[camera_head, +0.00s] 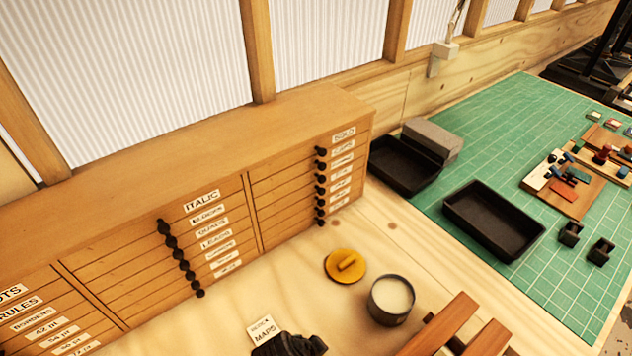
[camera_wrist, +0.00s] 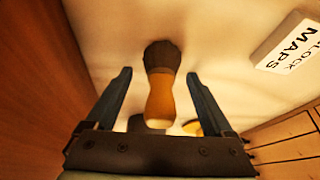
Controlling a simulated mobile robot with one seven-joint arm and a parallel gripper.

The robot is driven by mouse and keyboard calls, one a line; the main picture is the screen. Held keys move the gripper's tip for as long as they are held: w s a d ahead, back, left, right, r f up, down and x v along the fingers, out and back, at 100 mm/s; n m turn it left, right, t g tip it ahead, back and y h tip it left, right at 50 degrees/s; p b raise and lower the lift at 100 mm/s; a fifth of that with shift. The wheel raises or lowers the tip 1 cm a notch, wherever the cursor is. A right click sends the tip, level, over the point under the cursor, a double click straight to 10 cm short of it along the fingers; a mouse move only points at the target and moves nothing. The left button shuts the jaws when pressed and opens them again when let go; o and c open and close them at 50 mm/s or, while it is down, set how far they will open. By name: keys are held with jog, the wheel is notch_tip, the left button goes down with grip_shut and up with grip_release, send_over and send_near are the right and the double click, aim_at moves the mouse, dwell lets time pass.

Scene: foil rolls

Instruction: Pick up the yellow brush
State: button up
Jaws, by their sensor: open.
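In the wrist view, a brush (camera_wrist: 160,98) with dark bristles and a yellow-orange handle lies between the two fingers of my gripper (camera_wrist: 158,75). The bristles point away from the palm, and the handle's pale end is near it. The fingers are open, with a visible gap on each side of the handle. I cannot tell how far the brush is below the fingers. In the head view, a dark shape (camera_head: 288,345) at the bottom edge is cut off, and I cannot tell if it is brush or gripper.
A label card (camera_head: 264,331) reading MAPS lies beside the dark shape. A round yellow piece with a raised bar (camera_head: 345,266) and a grey tin (camera_head: 391,300) stand nearby. Wooden bars (camera_head: 440,325) are at the lower right. A drawer cabinet (camera_head: 215,235) lines the back; black trays (camera_head: 493,220) sit right.

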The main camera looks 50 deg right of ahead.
grip_shut()
dwell(0.3)
notch_tip(320, 180, up, 10)
jog(key=shift+r+b, duration=0.1)
jog(key=shift+b, duration=0.7)
